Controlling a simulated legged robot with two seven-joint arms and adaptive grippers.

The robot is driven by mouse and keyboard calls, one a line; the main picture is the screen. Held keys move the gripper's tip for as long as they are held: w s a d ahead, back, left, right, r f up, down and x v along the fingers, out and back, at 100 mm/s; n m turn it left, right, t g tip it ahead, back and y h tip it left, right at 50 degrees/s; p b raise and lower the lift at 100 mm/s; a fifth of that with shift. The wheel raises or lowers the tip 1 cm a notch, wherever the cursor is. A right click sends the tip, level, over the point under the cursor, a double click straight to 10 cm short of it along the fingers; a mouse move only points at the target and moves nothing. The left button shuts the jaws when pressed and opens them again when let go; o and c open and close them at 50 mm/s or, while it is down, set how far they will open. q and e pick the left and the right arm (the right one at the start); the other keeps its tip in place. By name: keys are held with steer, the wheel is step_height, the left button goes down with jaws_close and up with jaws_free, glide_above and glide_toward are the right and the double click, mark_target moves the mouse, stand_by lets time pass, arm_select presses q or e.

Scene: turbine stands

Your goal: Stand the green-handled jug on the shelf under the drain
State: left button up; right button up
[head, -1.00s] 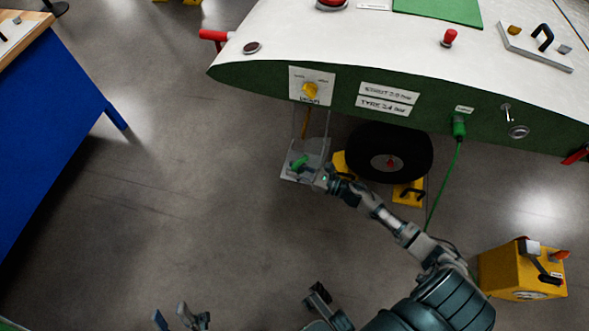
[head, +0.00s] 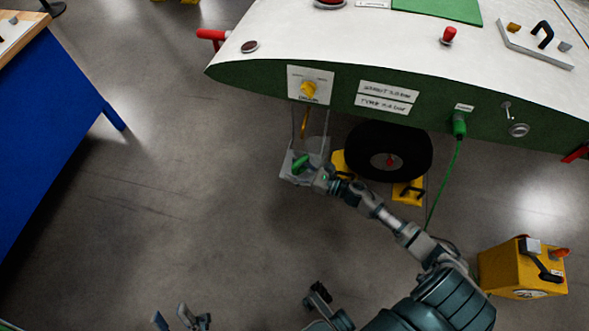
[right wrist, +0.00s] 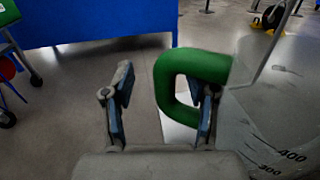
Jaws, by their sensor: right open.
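The clear jug (head: 317,148) stands on the small hanging shelf (head: 288,176), under the drain (head: 304,122) with its yellow knob. Its green handle (head: 301,163) faces the front left. In the right wrist view the handle (right wrist: 165,85) is a green loop, and the jug's clear wall (right wrist: 285,110) shows scale marks. My right gripper (head: 318,177) is at the handle. In the right wrist view its fingers (right wrist: 163,112) are apart, with the handle's outer bar between them and the right finger partly behind the loop. My left gripper (head: 178,318) is open and empty, low in the head view.
The white and green body (head: 350,45) overhangs the shelf. A black wheel (head: 389,152) with yellow chocks (head: 408,192) is right of the shelf. A blue bench (head: 50,130) stands at left, a yellow box (head: 522,270) at lower right. The floor between bench and shelf is clear.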

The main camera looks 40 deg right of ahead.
steer(key=v, duration=0.7)
stand_by(0.3)
steer(key=shift+a, duration=0.1)
stand_by(0.3)
